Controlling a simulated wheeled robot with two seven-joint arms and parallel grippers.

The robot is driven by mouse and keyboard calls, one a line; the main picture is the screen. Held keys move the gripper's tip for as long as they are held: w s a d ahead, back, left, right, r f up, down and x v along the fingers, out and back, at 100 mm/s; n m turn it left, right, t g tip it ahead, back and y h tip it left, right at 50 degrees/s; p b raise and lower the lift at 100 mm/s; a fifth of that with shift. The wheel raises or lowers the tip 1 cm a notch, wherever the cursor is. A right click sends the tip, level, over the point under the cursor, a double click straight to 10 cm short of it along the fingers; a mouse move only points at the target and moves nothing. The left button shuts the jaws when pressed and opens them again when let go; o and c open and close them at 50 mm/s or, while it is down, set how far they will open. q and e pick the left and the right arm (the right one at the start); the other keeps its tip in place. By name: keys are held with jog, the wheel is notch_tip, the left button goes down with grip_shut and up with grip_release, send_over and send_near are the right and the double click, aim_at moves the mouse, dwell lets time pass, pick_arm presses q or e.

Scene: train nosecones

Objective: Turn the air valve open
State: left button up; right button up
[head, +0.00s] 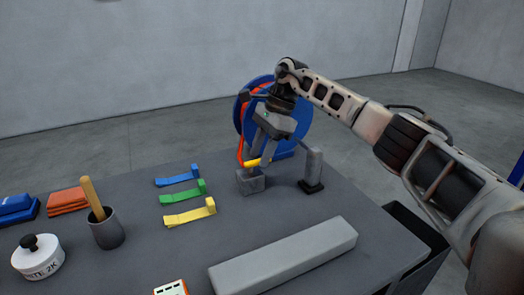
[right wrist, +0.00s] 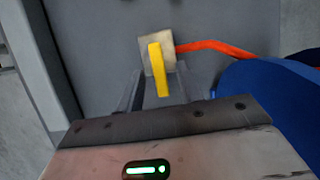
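The air valve is a small grey block (head: 250,182) with a yellow handle (head: 253,163), near the back edge of the table. In the right wrist view the handle (right wrist: 158,70) lies across the pale valve block (right wrist: 144,48), and a red-orange hose (right wrist: 215,46) runs from the block to the right. My right gripper (head: 259,157) points down at the handle. Its fingers are apart, one on each side of the handle, with gaps visible in the right wrist view. My left gripper is out of view.
A blue hose reel (head: 301,118) stands just behind the valve, and a grey post (head: 314,165) stands to its right. Blue, green (head: 184,194) and yellow strips lie to the left. A cup (head: 107,232), a white pot (head: 38,262) and a long grey bar (head: 285,256) are nearer.

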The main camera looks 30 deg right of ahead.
jog(key=p+v, duration=0.1)
jog(key=v, duration=1.5)
jog(key=shift+f, duration=0.1)
